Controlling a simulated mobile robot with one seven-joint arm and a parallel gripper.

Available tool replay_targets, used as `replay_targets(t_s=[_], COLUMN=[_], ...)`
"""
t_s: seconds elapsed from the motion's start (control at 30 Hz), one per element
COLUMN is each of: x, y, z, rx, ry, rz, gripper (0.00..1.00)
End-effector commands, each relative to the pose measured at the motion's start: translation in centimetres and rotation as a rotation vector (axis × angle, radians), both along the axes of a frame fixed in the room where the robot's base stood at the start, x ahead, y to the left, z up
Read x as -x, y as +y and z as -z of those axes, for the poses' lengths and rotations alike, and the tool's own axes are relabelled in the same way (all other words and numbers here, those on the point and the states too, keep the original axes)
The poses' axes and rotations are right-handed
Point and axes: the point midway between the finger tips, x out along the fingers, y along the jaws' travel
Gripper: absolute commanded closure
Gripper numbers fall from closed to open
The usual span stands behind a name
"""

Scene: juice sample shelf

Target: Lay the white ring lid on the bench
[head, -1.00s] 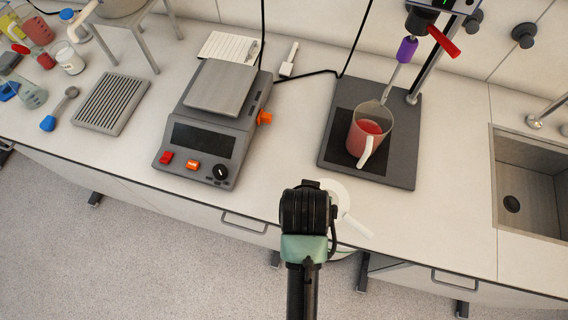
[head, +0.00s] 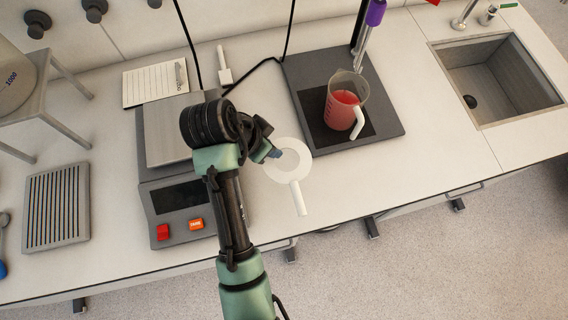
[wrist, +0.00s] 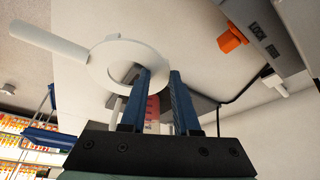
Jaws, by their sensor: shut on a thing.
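The white ring lid (head: 298,195), a flat ring with a straight handle, is held over the bench (head: 345,190) between the balance and the stirrer plate. Its handle points toward the bench's front edge. My gripper (head: 276,153) is shut on the ring's rim from the left. In the wrist view the lid (wrist: 101,66) shows at my blue fingers (wrist: 160,75), with its handle toward the upper left. The exact grip point is partly hidden, and I cannot tell how far the lid is above the bench.
A beaker of red liquid (head: 342,108) stands on the dark stirrer plate (head: 385,130), right of the lid. The balance (head: 160,190) is partly behind my arm. A ribbed grey tray (head: 57,207) lies left, a sink (head: 490,80) right. Bench right of the lid is clear.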

Motion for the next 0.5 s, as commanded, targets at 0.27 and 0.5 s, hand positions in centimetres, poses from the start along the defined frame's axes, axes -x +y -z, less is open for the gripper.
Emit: replay_targets(t_s=[0.27,0.5], x=[0.1,0.1], y=[0.0,0.0], z=[4.5,7.5], rx=[0.002,0.001], ry=[0.003,0.005], rz=[-0.001,-0.003], gripper=[1.00,1.00])
